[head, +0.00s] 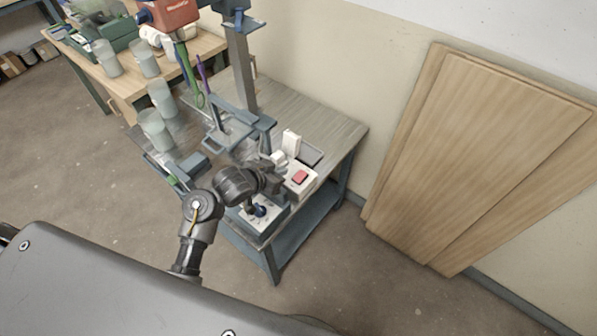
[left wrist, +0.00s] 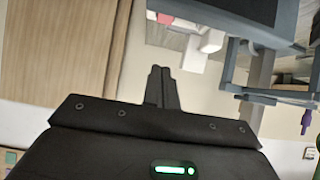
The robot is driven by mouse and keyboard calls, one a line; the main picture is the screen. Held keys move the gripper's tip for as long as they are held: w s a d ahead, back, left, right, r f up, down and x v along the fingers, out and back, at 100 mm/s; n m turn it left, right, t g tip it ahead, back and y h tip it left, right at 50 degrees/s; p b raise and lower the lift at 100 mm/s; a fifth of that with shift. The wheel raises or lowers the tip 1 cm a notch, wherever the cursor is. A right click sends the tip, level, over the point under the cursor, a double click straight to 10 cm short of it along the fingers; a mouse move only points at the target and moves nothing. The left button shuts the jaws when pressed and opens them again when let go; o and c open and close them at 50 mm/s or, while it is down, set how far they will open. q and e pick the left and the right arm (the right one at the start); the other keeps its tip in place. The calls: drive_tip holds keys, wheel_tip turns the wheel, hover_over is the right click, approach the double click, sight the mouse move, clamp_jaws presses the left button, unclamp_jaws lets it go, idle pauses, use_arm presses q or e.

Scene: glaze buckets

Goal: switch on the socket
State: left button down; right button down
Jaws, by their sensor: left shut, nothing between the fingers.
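The socket (head: 299,177) is a white box with a red rocker switch (head: 300,176) on top, at the front right of the grey workbench. White plug-like blocks stand beside the switch. My left gripper (head: 277,180) is just left of the socket in the head view and partly covers its left side. In the left wrist view the fingers (left wrist: 162,71) are shut together and empty. The red switch (left wrist: 165,18) shows there beyond the fingertips, near the top edge. I cannot tell which way the switch is tilted, or whether the fingers touch the box.
A box with a dark blue knob (head: 259,210) sits at the bench's front corner, below my gripper. A mixer stand (head: 241,75) rises behind. Several translucent buckets (head: 153,127) stand to the left. Wooden boards (head: 470,150) lean on the wall at right.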

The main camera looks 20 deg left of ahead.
use_arm(q)
hover_over(299, 177)
drive_tip(key=f, duration=0.5)
drive_tip(key=shift+s+a+f, duration=0.15)
drive_tip(key=shift+s+f, duration=0.05)
drive_tip(key=shift+f, duration=0.2)
wheel_tip(299, 177, down, 2)
drive_tip(key=shift+w+f, duration=0.1)
drive_tip(key=shift+f, duration=0.1)
drive_tip(key=shift+w+f, duration=0.1)
drive_tip(key=shift+f, duration=0.6)
